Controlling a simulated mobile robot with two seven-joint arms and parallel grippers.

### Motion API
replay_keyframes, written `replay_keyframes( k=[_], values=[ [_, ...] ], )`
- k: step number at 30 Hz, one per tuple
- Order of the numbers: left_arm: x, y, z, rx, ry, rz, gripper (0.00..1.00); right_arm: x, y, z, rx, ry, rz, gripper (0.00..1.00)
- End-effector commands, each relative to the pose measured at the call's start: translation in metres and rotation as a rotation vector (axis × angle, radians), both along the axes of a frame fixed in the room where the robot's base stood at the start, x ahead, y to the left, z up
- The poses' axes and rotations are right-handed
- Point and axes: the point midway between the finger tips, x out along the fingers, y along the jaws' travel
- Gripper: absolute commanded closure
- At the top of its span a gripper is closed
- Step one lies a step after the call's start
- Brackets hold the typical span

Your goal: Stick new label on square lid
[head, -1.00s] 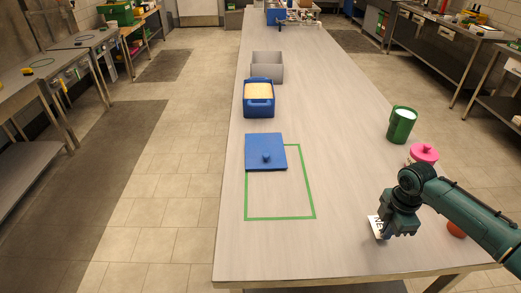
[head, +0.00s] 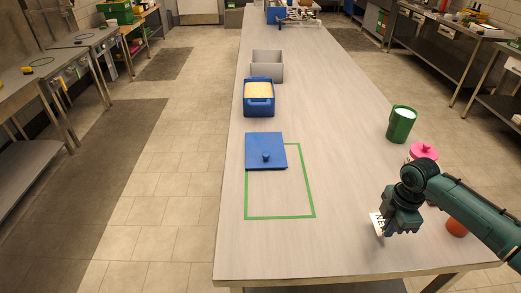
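The square lid (head: 262,147) is blue with a round knob in its middle. It lies flat on the table, over the far left part of a green outlined rectangle (head: 314,190). The new label (head: 376,222) is a white piece with dark letters, "NE" readable, the rest hidden by my gripper. My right gripper (head: 391,229) is shut on the label at the right of the outline, to the lower right of the lid. My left gripper is not in view.
A blue container with pale contents (head: 259,98) and a grey bin (head: 267,66) stand behind the lid. A green cup (head: 401,125), a pink-lidded jar (head: 423,152) and an orange-red object (head: 456,228) are at the right. The outline's inside is clear in front of the lid.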

Motion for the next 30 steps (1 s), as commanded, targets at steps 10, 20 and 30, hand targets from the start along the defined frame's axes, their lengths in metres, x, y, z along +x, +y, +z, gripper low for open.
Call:
replay_keyframes(
  k=[10,20,30],
  values=[
    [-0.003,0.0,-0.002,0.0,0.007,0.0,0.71,0.001,0.0,0.014,0.0,-0.003,0.0,1.0],
    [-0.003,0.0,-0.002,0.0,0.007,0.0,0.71,0.001,0.0,0.041,0.0,-0.003,0.0,1.0],
    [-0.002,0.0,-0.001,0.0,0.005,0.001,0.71,0.0,0.0,0.05,0.0,-0.001,0.0,1.0]
  ],
)
